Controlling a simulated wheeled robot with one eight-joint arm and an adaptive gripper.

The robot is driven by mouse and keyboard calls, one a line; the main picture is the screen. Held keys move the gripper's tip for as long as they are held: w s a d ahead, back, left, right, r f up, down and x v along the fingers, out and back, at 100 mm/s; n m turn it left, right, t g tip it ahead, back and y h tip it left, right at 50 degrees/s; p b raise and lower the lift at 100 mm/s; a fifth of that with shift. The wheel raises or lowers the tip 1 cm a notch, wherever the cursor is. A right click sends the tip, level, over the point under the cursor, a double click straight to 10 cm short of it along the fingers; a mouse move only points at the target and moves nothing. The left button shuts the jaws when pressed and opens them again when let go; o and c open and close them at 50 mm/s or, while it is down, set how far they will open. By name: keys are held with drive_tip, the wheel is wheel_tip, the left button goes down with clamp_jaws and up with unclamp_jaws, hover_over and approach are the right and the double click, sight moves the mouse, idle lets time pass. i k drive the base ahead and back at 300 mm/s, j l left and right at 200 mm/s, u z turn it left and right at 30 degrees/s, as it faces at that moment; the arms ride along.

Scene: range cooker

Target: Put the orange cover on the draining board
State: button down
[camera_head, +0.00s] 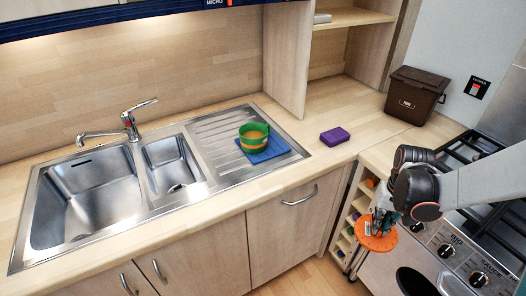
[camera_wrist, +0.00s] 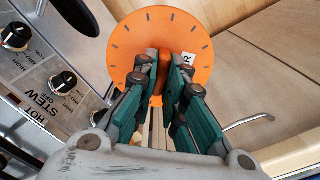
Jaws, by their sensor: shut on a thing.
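The orange cover (camera_head: 376,241) is a flat round disc. My gripper (camera_head: 383,222) is shut on it and holds it in the air in front of the counter edge, beside the cooker front. In the wrist view the cover (camera_wrist: 158,38) shows dark marks round its rim, and the teal fingers of my gripper (camera_wrist: 166,90) close on its near side. The draining board (camera_head: 214,136) is the ribbed metal area right of the sink.
A purple block (camera_head: 335,137) lies on the counter right of the draining board. A dark brown bin (camera_head: 415,95) stands at the back right. The cooker knobs (camera_head: 446,251) are close to my gripper. The draining board's back and left ribs are bare.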

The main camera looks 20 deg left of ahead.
sight(213, 137)
drive_tip(key=k+u, duration=0.15)
drive_tip(key=u, duration=1.05)
